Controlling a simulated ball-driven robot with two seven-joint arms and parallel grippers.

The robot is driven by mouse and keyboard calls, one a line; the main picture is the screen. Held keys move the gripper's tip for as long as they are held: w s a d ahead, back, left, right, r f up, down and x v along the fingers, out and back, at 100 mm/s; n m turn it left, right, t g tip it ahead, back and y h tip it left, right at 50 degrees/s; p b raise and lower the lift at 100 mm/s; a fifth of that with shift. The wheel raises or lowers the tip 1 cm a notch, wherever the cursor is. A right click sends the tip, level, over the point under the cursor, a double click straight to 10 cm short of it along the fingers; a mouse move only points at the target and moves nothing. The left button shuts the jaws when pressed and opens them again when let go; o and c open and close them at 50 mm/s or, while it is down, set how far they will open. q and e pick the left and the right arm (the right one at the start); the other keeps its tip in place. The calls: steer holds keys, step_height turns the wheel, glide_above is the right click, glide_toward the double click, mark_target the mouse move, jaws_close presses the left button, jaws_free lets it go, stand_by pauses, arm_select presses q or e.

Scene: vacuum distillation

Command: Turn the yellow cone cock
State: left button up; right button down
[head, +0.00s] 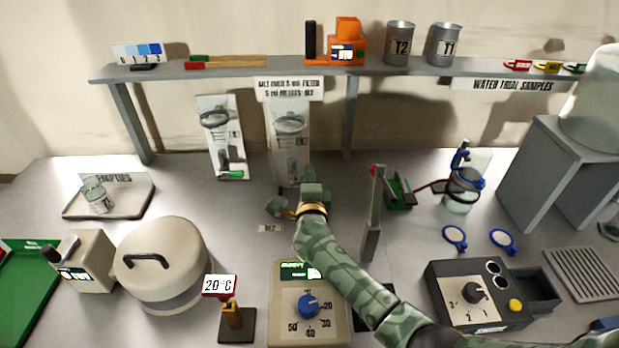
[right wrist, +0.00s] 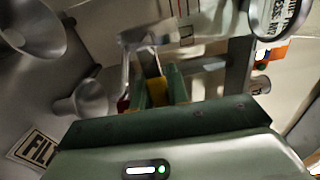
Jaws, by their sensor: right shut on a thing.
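My right gripper (head: 312,188) reaches in from the lower right to the foot of the middle white filter panel (head: 290,150). In the right wrist view my right gripper (right wrist: 152,90) is shut on the yellow cone cock (right wrist: 157,92), which shows as a yellow piece between the green fingers. The fingers hide part of it, and its turn angle cannot be told. In the head view the cock is hidden behind my gripper. My left gripper is not in view.
A second filter panel (head: 221,137) stands to the left. A grey post (head: 373,215) stands close right of my right forearm, with a green clamp (head: 398,192) beyond. A dial box (head: 308,305) lies below the arm. A pot (head: 162,262) stands lower left.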

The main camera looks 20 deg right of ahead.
steer(key=c, duration=1.6)
jaws_free()
steer(key=shift+f, duration=0.15)
steer(key=shift+c, duration=0.2)
steer(key=shift+r, duration=0.25)
steer(key=s+a+r+p, duration=0.4)
steer(key=s+r+p, duration=0.5)
steer(key=s+r, duration=0.3)
steer(key=shift+s+r, duration=0.25)
steer(key=shift+s, duration=0.5)
